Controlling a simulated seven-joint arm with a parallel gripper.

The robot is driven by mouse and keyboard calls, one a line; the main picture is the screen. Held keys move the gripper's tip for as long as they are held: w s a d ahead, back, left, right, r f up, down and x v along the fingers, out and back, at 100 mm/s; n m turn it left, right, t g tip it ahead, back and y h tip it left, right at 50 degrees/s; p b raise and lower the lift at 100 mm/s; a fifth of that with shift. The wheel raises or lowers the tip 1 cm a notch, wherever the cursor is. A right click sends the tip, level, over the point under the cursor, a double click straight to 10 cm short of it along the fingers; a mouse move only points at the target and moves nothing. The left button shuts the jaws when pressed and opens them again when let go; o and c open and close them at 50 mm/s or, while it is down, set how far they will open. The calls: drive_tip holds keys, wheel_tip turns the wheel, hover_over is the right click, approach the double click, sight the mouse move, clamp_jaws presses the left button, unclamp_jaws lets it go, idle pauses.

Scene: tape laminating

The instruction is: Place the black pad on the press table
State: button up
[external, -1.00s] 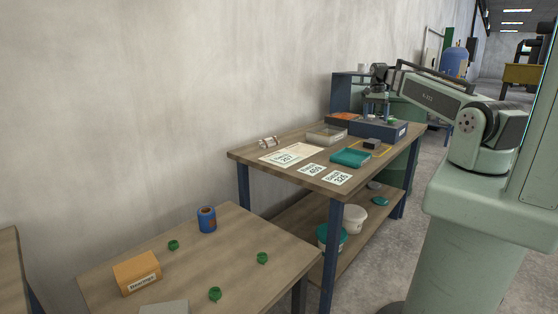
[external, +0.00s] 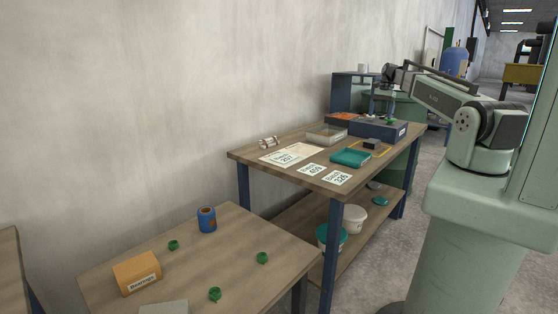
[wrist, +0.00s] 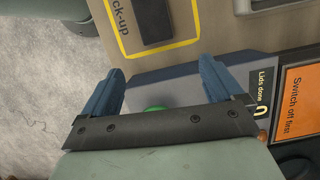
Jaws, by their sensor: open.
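The black pad (external: 372,144) lies on the wooden workbench inside a yellow outline. The wrist view shows it at the top (wrist: 153,20), beside the word "ck-up", with its upper end cut off. My gripper (wrist: 160,82) is open and empty, its two blue fingers wide apart. It is above a blue-grey box (wrist: 178,74) labelled "Lids done", to one side of the pad and apart from it. A green lid (wrist: 155,107) shows partly between the fingers. In the external view my gripper is small and hard to make out. I cannot tell which surface is the press table.
The dark blue box (external: 378,129) stands beside the pad's outline. An orange sign (wrist: 301,92) is right of the box in the wrist view. A nearer table (external: 215,260) holds green rings.

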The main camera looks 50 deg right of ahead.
drive_tip(key=a+y, duration=0.1)
drive_tip(key=a, duration=0.1)
drive_tip(key=n, duration=0.1)
hover_over(372, 141)
drive_tip(key=d, duration=0.3)
drive_tip(key=f, duration=0.7)
drive_tip(key=shift+w+a, duration=0.1)
drive_tip(key=shift+w, duration=0.1)
drive_tip(key=shift+x, duration=2)
drive_tip(key=shift+s+a+f, duration=0.2)
drive_tip(key=shift+a+f, duration=0.05)
drive_tip(key=shift+f, duration=0.3)
drive_tip(key=shift+f, duration=0.25)
drive_tip(key=shift+c, duration=0.4)
drive_tip(key=c, duration=1.1)
